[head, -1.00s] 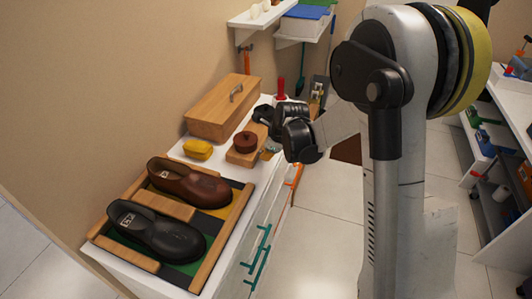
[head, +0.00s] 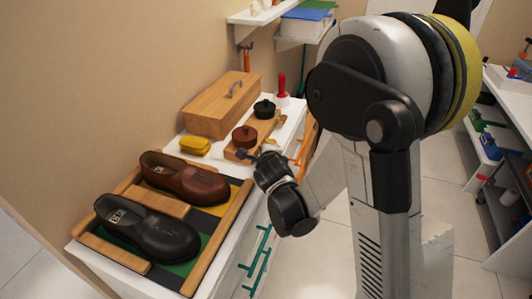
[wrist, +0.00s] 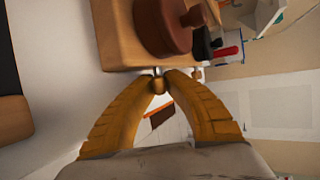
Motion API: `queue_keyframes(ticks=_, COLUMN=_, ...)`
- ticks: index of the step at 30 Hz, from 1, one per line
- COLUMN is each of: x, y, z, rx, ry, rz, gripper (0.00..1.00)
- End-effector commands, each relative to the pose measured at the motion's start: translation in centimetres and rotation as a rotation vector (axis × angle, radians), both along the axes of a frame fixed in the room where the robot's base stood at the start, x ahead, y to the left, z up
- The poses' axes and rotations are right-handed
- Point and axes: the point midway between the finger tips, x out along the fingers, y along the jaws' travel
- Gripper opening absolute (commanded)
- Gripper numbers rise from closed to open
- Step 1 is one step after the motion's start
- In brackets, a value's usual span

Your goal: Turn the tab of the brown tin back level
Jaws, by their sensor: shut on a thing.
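The brown tin (head: 245,136) is round with a knob on its lid and sits upright on the near end of a wooden block (head: 234,154). In the wrist view the brown tin (wrist: 163,28) is just beyond my fingertips. My gripper (wrist: 158,80) has its yellow fingers closed on a small brass-coloured tab (wrist: 158,87) at the block's edge beside the tin. The fingertips hide part of the tab, and its exact tilt cannot be told. In the head view my gripper (head: 248,154) reaches the block from the right, mostly hidden by my wrist.
A black tin (head: 264,109) stands on the block's far end, with a brass tab (head: 282,119) beside it. A yellow item (head: 195,145), a wooden box (head: 222,106), a red-handled tool (head: 282,84) and a tray with two shoes (head: 215,256) share the white top.

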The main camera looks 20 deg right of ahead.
Motion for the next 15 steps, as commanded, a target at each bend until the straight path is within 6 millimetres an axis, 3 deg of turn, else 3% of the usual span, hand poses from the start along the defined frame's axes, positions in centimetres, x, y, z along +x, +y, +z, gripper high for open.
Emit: queue_keyframes(ticks=15, x=0.02, y=-0.05, z=-0.06, rx=-0.071, ry=-0.097, rz=-0.002, gripper=0.00)
